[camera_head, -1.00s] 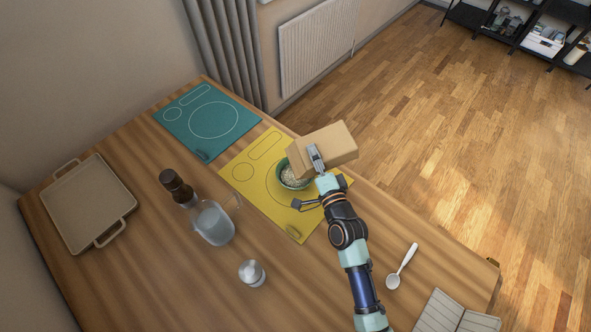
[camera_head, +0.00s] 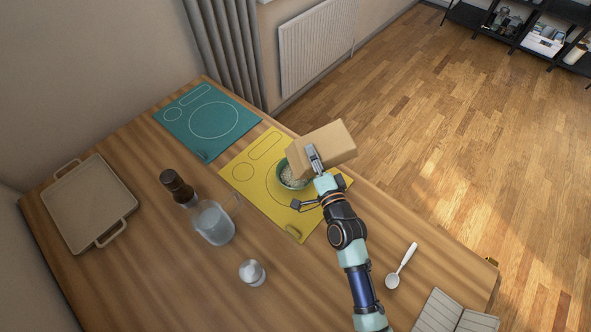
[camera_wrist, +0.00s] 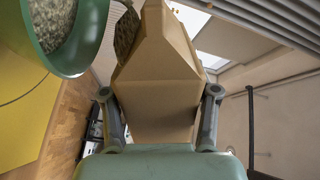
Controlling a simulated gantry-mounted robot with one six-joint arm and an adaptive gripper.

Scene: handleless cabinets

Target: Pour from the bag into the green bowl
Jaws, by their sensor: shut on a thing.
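The bag (camera_head: 330,147) is a plain brown paper-like package, tipped on its side over the yellow mat's far edge. My gripper (camera_head: 313,158) is shut on it. In the wrist view the bag (camera_wrist: 155,85) stands between the two fingers of my gripper (camera_wrist: 158,112), its narrowed end beside the bowl. The green bowl (camera_head: 283,181) sits on the yellow mat with pale grains inside, partly hidden by the bag. The bowl (camera_wrist: 92,35) also shows at the upper left of the wrist view, holding grains. Whether grains are falling now cannot be told.
The yellow mat (camera_head: 243,172) lies under the bowl, with a teal mat (camera_head: 207,118) beyond it. A glass pitcher (camera_head: 214,222), a dark-topped grinder (camera_head: 176,186), a shaker (camera_head: 252,272) and a beige tray (camera_head: 88,203) stand left. A white spoon (camera_head: 401,267) and an open notebook (camera_head: 445,314) lie right.

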